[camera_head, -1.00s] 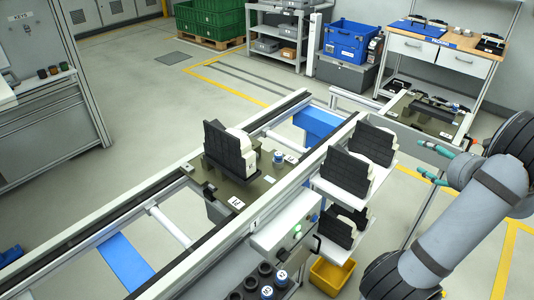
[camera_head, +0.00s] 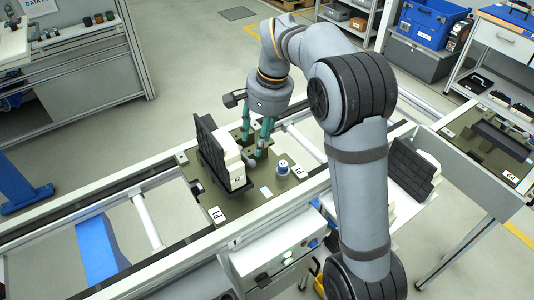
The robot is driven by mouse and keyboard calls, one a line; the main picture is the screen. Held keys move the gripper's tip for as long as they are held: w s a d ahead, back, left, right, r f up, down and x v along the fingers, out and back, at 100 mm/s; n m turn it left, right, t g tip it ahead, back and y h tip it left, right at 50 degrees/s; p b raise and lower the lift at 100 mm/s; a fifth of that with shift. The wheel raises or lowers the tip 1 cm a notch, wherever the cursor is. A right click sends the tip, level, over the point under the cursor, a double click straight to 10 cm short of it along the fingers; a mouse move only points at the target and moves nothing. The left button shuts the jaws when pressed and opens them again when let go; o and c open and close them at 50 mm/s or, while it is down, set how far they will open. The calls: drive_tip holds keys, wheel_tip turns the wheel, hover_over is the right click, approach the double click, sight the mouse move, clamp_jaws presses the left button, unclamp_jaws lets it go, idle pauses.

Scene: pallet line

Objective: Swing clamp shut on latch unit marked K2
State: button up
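On the pallet (camera_head: 214,194) marked P1 stands a black ribbed block with a white body (camera_head: 232,164). A small round unit with a blue and white top (camera_head: 281,167) sits on the pallet to the right of the block. I cannot read its mark, and no K2 label is legible. My gripper (camera_head: 256,145) points down over the pallet's far part, behind and right of the block. Its two teal fingers are apart with a gap between them. What lies at the fingertips is too small to tell, and I cannot make out the clamp's position.
The conveyor rails (camera_head: 165,176) run along both sides of the pallet. A second black block (camera_head: 413,174) stands on the right, partly behind my arm. Another pallet (camera_head: 490,145) sits at the far right. A control box with a green light (camera_head: 287,254) is at the front.

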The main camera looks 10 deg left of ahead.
sight(252, 162)
drive_tip(key=f, duration=0.3)
drive_tip(key=a+f, duration=0.1)
drive_tip(key=f, duration=0.2)
drive_tip(key=a+f, duration=0.1)
drive_tip(key=f, duration=0.2)
drive_tip(key=shift+w+f, duration=0.15)
drive_tip(key=shift+d, duration=0.1)
clamp_jaws()
idle(0.5)
